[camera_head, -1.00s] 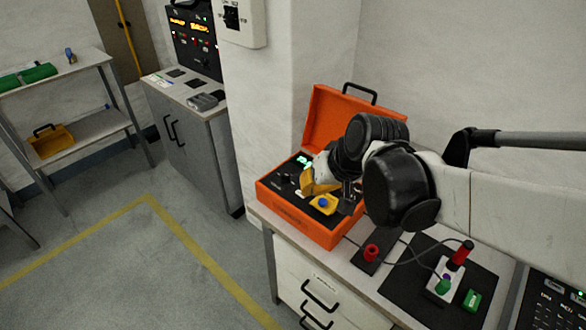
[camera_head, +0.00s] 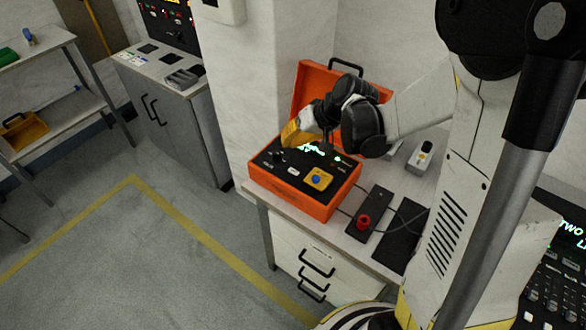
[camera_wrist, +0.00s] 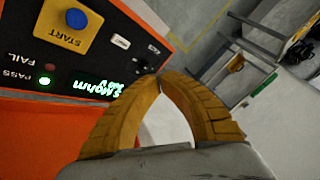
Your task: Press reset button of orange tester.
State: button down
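The orange tester (camera_head: 318,207) stands open on the bench, its lid raised at the back. Its black panel carries a blue START button (camera_head: 316,180) on a yellow plate and a small white button (camera_head: 293,171), whose label is too small to read. In the wrist view the white button (camera_wrist: 120,41) lies between the START plate (camera_wrist: 66,24) and a black knob (camera_wrist: 141,64). The green display (camera_wrist: 97,87) and the PASS light (camera_wrist: 44,81) are lit. My gripper (camera_head: 290,136) is above the panel's back left part. Its yellow fingers (camera_wrist: 161,77) meet at the tips, with nothing between them.
A black strip with a red knob (camera_head: 363,222) and a cable sit right of the tester. A small white device (camera_head: 421,157) lies behind them. A grey cabinet (camera_head: 172,125) and a shelf with a yellow bin (camera_head: 24,131) stand left. The marked floor between is clear.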

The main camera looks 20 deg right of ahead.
jog(key=b, duration=0.7)
send_near(284, 169)
jog(key=x, duration=0.5)
jog(key=shift+w+a, duration=0.3)
dwell(0.6)
jog(key=shift+f+b, duration=0.35)
jog(key=shift+b, duration=0.05)
jog(key=shift+f+b, duration=0.35)
dwell(0.4)
dwell(0.4)
jog(key=shift+r+p, duration=0.6)
jog(key=shift+r, duration=0.2)
jog(key=shift+r+p, duration=1.9)
jog(key=shift+r, duration=0.6)
